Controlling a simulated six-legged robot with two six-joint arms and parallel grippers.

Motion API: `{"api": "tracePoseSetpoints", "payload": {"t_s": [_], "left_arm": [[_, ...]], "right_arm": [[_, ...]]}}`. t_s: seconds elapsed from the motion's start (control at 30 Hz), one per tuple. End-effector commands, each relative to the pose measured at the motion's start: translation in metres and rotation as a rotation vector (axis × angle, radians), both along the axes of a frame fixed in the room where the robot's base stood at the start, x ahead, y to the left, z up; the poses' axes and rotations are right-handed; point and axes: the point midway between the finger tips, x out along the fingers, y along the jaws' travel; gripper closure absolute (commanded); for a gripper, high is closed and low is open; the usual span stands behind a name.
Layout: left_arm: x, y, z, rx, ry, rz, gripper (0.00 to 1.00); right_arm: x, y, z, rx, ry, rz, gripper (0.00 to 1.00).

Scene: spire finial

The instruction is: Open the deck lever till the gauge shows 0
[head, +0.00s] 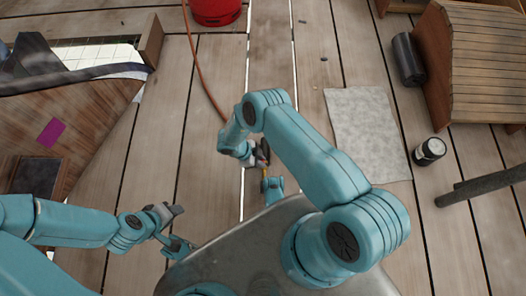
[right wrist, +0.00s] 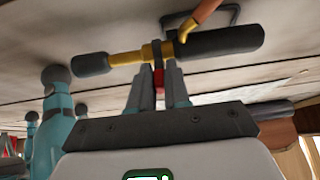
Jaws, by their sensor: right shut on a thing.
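In the right wrist view, a brass fitting (right wrist: 152,53) with black cylindrical ends lies across the view, and an orange hose joins it. A small red part (right wrist: 159,78) hangs below the brass middle. My right gripper (right wrist: 159,92) is shut on this red part, which may be the lever. In the head view, my right gripper (head: 257,158) is low over the deck, partly hidden by its own wrist. My left gripper (head: 173,212) is at lower left, apart from the fitting; its jaw opening is unclear. I cannot make out a gauge reading.
The orange hose (head: 197,65) runs from a red cylinder (head: 215,10) at the top across the planks. A grey sheet (head: 367,132), a dark can (head: 429,151) and a slatted wooden piece (head: 485,65) are at right. A wooden structure (head: 85,120) stands at left.

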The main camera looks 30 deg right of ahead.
Motion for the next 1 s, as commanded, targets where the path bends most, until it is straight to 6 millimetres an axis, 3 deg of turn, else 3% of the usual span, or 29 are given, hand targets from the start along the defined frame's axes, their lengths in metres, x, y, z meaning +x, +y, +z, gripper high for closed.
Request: {"api": "tracePoseSetpoints", "payload": {"t_s": [0.03,0.07,0.9,0.93,1.0], "left_arm": [[0.0052,0.001,-0.0132,0.003,-0.017,0.002,0.57],[0.0072,0.0014,-0.0141,0.005,-0.025,0.003,0.57],[0.0128,0.0023,-0.0156,0.009,-0.044,0.004,0.57],[0.0128,0.0023,-0.0156,0.009,-0.044,0.004,0.57],[0.0128,0.0023,-0.0156,0.009,-0.044,0.004,0.57]], "right_arm": [[0.0026,0.0023,-0.008,-0.021,0.008,0.002,1.0],[0.003,0.0028,-0.0069,-0.035,0.016,0.002,1.0],[0.0039,0.008,-0.0031,-0.138,0.087,0.0,1.0],[0.0039,0.008,-0.0031,-0.138,0.087,-0.001,0.77],[0.0038,0.0079,-0.003,-0.138,0.087,-0.001,0.62]]}}
